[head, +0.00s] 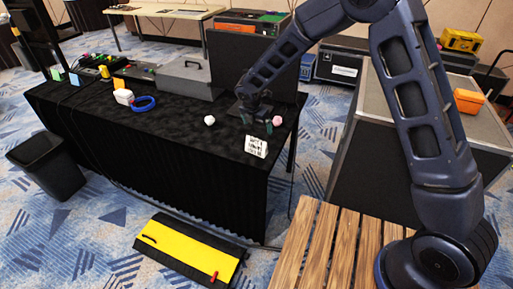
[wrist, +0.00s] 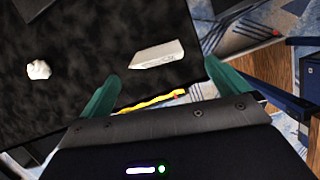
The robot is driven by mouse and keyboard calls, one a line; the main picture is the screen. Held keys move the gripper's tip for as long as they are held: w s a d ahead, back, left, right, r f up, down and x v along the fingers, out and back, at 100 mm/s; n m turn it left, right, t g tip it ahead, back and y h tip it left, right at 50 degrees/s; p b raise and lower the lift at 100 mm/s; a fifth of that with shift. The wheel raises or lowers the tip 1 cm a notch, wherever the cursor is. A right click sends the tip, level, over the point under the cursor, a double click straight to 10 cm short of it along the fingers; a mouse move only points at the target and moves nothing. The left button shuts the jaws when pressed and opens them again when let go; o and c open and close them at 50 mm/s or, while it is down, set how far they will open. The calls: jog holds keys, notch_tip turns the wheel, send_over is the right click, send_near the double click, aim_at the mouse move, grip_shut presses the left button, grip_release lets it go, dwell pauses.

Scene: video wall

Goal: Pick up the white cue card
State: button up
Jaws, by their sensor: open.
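The white cue card (head: 256,146) stands like a small folded tent near the front right corner of the black-draped table, with dark writing on its face. In the wrist view the card (wrist: 158,55) lies ahead of my gripper, between the lines of its two green fingers. My gripper (wrist: 155,88) is open and empty. In the head view my gripper (head: 259,122) hangs over the table just behind the card, apart from it.
A blue tape roll (head: 143,103) is farther left on the black table (head: 170,135). A grey case (head: 184,78) stands behind. The tabletop left of the card is clear.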

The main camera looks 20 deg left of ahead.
aim_at(257, 141)
jog(key=shift+n, duration=0.4)
jog(key=x, duration=0.4)
jog(key=a+x, duration=0.1)
jog(key=x, duration=0.3)
jog(key=s+x, duration=0.1)
jog(key=x, duration=0.2)
jog(key=shift+w+a+f, duration=0.1)
jog(key=shift+a+f, duration=0.15)
jog(key=shift+f, duration=0.35)
jog(key=c, duration=0.6)
